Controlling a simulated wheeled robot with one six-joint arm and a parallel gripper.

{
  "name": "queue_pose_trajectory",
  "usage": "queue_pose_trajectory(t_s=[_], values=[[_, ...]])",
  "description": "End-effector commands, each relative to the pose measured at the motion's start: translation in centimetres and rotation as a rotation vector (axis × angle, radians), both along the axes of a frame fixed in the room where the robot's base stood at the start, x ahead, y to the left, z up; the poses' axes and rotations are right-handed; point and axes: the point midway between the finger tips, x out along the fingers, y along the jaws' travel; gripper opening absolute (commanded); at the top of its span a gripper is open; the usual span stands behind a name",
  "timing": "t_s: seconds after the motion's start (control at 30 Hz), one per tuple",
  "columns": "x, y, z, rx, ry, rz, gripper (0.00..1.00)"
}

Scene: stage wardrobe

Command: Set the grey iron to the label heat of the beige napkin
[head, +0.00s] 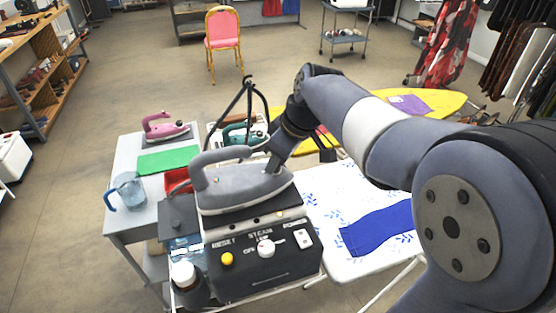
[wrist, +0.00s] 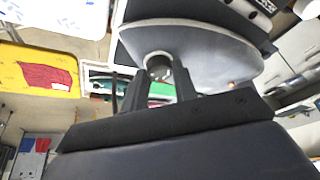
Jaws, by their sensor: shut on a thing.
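The grey iron (head: 243,190) sits on top of a dark steam station (head: 262,262), its handle arching above. It also shows in the wrist view (wrist: 200,45), close ahead of my gripper. My gripper (wrist: 158,75) is at the iron's far side, with its two fingers shut on a small round dial (wrist: 158,62) on the iron. In the head view my gripper (head: 273,165) is partly hidden behind the iron. The dial's marks and setting cannot be read. I cannot make out a beige napkin or its label in either view.
A grey table (head: 122,185) holds a pink iron (head: 164,126), a green cloth (head: 168,160) and a blue jug (head: 129,190). A teal iron (head: 240,133) stands behind the grey one. A blue cloth (head: 376,229) lies on a patterned ironing board (head: 335,190). Free floor lies beyond.

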Motion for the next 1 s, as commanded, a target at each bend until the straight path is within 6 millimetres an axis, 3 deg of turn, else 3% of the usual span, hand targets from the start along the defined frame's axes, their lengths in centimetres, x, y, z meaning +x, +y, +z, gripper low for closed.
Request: queue_pose_trajectory(t_s=[0.5,1.0], values=[[-0.29,0.31,0.09,-0.001,-0.001,-0.397,0.05],[-0.29,0.36,0.08,0.001,-0.001,-0.516,0.05]])
